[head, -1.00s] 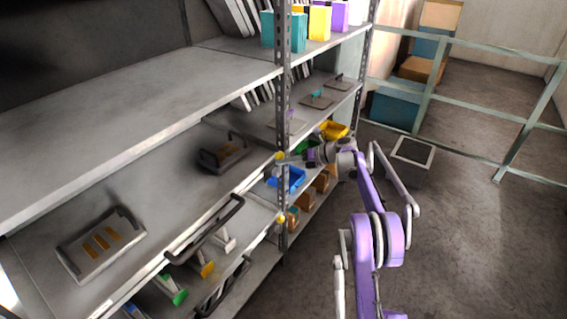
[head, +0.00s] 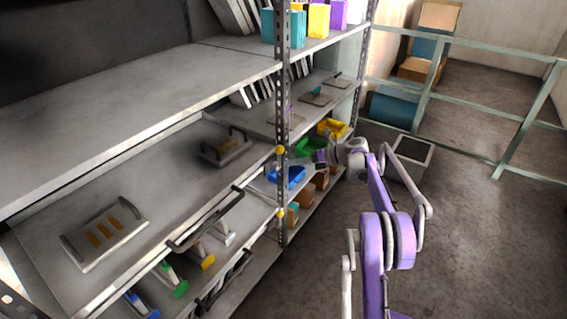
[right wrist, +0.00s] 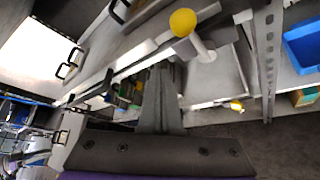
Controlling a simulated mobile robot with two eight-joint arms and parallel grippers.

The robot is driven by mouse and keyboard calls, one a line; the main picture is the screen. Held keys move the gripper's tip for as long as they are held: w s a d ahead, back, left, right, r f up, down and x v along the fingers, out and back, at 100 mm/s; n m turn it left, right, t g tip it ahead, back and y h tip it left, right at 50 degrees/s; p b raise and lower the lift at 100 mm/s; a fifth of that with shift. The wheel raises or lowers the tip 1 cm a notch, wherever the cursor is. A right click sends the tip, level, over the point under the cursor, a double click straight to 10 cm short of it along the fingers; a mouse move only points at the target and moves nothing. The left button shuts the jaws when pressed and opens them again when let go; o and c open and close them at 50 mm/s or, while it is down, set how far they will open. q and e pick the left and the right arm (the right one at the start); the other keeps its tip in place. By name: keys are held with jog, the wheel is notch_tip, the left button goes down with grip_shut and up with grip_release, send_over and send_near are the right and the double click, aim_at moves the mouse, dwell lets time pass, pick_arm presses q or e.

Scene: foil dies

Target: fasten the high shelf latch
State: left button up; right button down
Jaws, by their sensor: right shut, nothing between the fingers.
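The high shelf latch has a yellow knob (head: 280,150) on the perforated post. In the right wrist view, this larger knob (right wrist: 183,22) sits on a pale stem, above and right of my fingertips. A second yellow knob (head: 281,213) sits lower on the same post; a small yellow knob (right wrist: 237,105) also shows low in the wrist view. My right gripper (right wrist: 163,68) is shut and empty, with a visible gap in the picture between it and the large knob. In the head view my right gripper (head: 300,163) is beside the post, just below the upper knob. My left gripper is out of view.
The perforated post (head: 283,100) carries the shelves. Trays with dark handles (head: 106,236) lie on the left shelf. A blue bin (head: 287,177) and other bins stand behind the post. A grey box (head: 409,158) and a railing (head: 470,103) are right; the floor between is clear.

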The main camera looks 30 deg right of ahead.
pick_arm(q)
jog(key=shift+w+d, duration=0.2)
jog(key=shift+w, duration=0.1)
pick_arm(e)
jog(key=s+d, duration=0.1)
jog(key=d, duration=0.2)
jog(key=s+d, duration=0.1)
jog(key=shift+s+d, duration=0.3)
jog(key=shift+d, duration=0.05)
jog(key=shift+a+r, duration=0.1)
